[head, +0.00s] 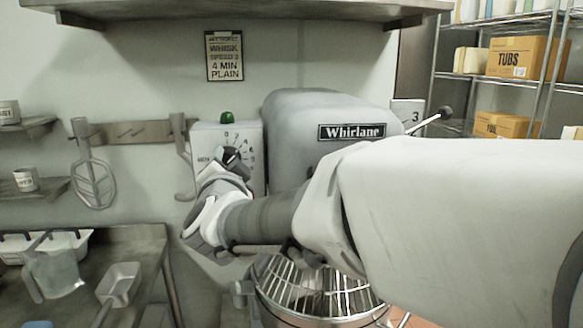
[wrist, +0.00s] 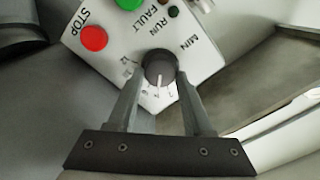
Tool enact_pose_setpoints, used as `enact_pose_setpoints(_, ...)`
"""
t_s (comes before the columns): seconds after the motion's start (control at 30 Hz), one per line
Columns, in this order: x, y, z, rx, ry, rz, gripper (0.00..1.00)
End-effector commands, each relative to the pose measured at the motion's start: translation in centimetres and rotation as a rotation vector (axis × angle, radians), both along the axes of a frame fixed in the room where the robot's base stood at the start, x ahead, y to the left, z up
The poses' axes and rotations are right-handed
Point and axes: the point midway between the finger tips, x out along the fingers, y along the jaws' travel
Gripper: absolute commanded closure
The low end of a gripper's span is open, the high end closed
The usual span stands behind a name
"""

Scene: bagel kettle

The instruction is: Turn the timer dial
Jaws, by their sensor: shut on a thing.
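The timer dial (head: 233,155) is a dark round knob on the grey control box (head: 203,138) at the mixer's left side. In the wrist view the dial (wrist: 160,66) sits between the two fingers, with a white pointer line on its face and numbers around it. The pointer is toward the bottom of that picture; the exact number is hard to read. My gripper (wrist: 159,78) is shut on the dial, one finger on each side. In the head view my gripper (head: 226,170) is at the box front and hides its lower part.
A green button (head: 227,117) tops the box; the wrist view shows a red STOP button (wrist: 94,39). The grey Whirlane mixer (head: 300,112) stands close on the right, with a wire bowl guard (head: 310,285) below. A wall sign (head: 224,56) reads 4 MIN. A bench (head: 140,240) is at left.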

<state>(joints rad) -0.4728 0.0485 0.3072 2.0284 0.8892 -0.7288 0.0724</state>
Motion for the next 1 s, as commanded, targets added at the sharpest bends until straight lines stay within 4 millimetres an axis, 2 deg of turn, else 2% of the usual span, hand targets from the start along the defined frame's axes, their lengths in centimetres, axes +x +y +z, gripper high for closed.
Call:
enact_pose_setpoints(0.4,0.05,-0.02,0.18,0.007,-0.002,-0.001,1.0)
enact_pose_setpoints(0.43,0.05,-0.02,0.18,0.007,-0.002,-0.001,0.44)
enact_pose_setpoints(0.57,0.03,-0.01,0.14,0.006,-0.001,-0.001,0.21)
enact_pose_setpoints(1.0,0.09,-0.06,0.02,0.005,0.001,-0.001,0.2)
